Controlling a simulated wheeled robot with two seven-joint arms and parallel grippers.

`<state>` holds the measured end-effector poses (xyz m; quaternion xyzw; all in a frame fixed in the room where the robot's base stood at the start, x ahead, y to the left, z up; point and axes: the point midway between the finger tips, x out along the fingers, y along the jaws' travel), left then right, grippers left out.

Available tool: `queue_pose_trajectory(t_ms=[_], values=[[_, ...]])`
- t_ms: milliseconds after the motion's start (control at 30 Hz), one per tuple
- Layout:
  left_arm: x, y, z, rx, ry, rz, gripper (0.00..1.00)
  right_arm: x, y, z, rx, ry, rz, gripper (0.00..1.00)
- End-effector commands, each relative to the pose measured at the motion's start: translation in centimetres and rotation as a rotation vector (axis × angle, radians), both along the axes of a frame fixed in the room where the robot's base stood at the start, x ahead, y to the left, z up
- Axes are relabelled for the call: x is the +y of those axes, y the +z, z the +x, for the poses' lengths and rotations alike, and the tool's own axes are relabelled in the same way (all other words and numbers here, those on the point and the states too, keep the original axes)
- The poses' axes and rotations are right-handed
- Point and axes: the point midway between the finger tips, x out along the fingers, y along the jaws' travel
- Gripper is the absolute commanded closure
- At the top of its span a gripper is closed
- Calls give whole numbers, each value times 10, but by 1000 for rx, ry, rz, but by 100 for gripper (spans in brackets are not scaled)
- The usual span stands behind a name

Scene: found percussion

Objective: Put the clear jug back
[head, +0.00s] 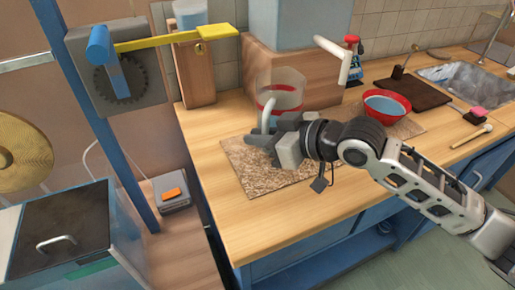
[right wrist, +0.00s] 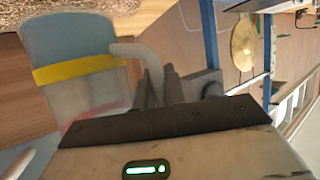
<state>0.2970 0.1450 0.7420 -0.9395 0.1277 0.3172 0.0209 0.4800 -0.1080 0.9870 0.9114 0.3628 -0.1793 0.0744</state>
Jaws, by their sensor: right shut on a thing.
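The clear jug (head: 284,88) shows on the counter side in the head view, with a red band, a pale handle and bluish liquid low in it. My right gripper (head: 262,142) is at the handle, on the near side of the jug. In the right wrist view the jug (right wrist: 75,45) fills the left, with a yellow band, and its pale handle (right wrist: 140,52) runs down to the fingers (right wrist: 165,88). The fingers are shut on the handle. The jug's base is partly hidden, and I cannot tell if it touches the mat. My left gripper is out of view.
A speckled mat (head: 255,180) lies beneath the gripper. A wooden box (head: 310,92) bearing a pale tank (head: 300,22) with a white spout (head: 334,48) stands behind. A red bowl (head: 386,114) and spray bottle (head: 353,62) are to the right. The counter's front strip is clear.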

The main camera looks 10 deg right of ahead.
Motion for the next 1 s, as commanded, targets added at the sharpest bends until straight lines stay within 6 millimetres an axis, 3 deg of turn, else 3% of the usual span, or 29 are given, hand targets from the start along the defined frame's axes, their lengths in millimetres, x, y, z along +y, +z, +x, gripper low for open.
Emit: queue_pose_trajectory(t_ms=[133,333,700,733,800,1000], values=[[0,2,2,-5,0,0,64,7,-6,3,-6,2,4,100],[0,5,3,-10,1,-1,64,5,-33,3,-4,0,0,100],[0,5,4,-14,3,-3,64,5,-38,3,-8,1,0,100],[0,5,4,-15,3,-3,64,5,-40,2,-1,0,-1,83],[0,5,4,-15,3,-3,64,5,-40,2,-1,0,-1,66],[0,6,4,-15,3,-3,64,5,-40,2,-1,0,-1,66]])
